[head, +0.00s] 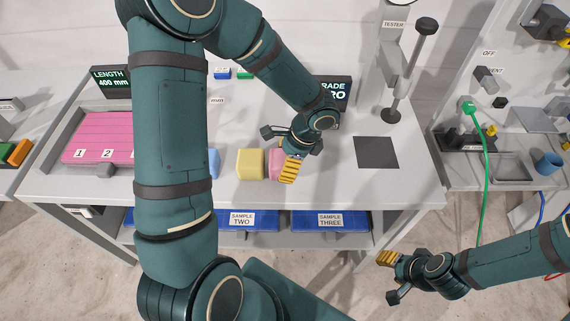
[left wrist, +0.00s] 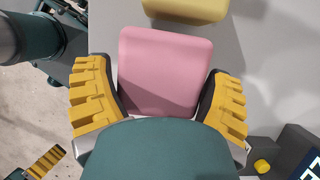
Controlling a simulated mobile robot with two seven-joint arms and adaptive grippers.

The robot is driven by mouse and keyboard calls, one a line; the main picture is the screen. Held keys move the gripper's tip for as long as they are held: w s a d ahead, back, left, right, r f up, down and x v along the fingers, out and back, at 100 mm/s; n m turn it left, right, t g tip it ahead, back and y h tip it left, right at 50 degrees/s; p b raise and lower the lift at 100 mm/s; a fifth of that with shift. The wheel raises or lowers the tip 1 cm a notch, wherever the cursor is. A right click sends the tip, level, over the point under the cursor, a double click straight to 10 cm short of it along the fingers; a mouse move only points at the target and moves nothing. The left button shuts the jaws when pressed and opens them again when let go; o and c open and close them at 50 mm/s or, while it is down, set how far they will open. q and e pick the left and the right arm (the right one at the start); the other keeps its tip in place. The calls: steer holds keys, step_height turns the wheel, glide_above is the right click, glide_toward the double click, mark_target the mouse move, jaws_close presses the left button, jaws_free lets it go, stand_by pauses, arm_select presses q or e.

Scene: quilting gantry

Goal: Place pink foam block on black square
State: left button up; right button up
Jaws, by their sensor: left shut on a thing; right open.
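The pink foam block (head: 275,164) is on the table beside the yellow block, partly hidden by my left gripper in the head view. My left gripper (head: 289,166) is shut on it. In the left wrist view the pink foam block (left wrist: 165,72) sits between the two yellow-padded fingers of the left gripper (left wrist: 160,100). The black square (head: 376,152) lies flat and bare on the table, to the right of the block. My right gripper (head: 389,274) is open and empty, in front of the table at the lower right.
A yellow block (head: 250,163) and a partly hidden blue block (head: 214,163) stand left of the pink one. A tester stand (head: 391,115) rises behind the black square. A pink tray (head: 97,137) is at the left. The table between block and square is clear.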

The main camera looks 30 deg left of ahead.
arm_select(q)
steer(key=shift+f, duration=0.7)
steer(key=o, duration=0.5)
steer(key=shift+f, duration=0.1)
steer(key=shift+c, duration=0.2)
